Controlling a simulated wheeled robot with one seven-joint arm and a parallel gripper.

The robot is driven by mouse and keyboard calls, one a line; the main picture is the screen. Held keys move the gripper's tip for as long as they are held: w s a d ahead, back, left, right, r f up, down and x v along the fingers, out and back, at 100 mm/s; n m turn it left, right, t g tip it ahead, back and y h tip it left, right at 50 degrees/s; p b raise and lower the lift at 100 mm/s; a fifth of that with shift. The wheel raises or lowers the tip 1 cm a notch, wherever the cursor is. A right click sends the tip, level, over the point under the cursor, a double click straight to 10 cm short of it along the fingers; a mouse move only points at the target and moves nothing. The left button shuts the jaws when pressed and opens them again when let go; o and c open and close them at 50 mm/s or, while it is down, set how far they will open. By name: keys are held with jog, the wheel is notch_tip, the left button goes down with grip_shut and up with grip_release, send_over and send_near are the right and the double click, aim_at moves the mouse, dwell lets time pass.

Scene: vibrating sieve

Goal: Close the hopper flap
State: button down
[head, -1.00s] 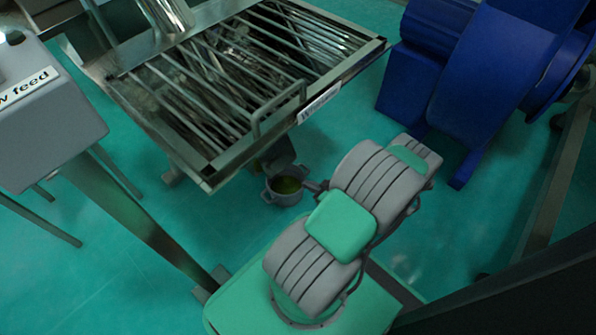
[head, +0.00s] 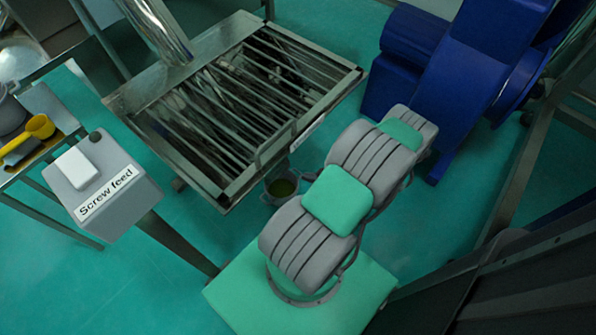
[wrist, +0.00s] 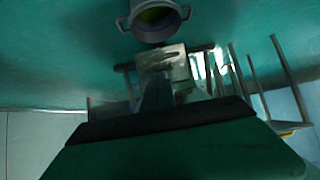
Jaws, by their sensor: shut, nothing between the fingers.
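The metal hopper-like unit (head: 112,103) with a barred top stands at upper middle in the head view. A small loop handle shows at its front right edge. I cannot pick out the hopper flap for certain in either view. Nothing is seen touching the fingers.
A grey pot (head: 282,188) with greenish contents stands below the unit's front edge; the wrist view shows a pot at top (wrist: 155,22). A grey "Screw feed" box (head: 125,205) is at left, a yellow scoop (head: 40,127) beyond it. A blue machine (head: 480,70) stands at right.

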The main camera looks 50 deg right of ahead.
jog(key=b+x, duration=0.3)
jog(key=x, duration=1)
jog(key=shift+a, duration=0.1)
